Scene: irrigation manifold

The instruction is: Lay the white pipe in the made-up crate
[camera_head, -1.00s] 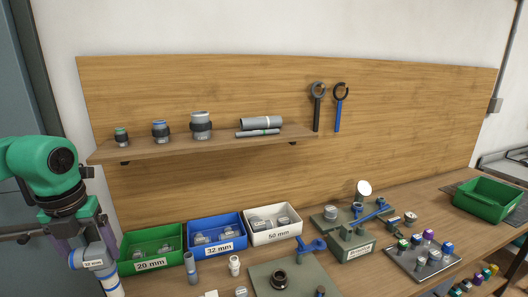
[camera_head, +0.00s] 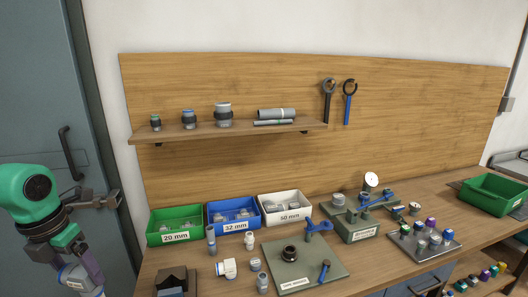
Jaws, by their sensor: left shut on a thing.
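My right gripper is out of view.
Labelled bins, green (camera_head: 175,238), blue (camera_head: 233,228) and white (camera_head: 287,218), stand along the back. A green plate (camera_head: 322,272), a dark block (camera_head: 176,279), loose fittings and a tray of coloured caps (camera_head: 447,247) occupy the bench. A shelf (camera_head: 230,132) holds fittings above.

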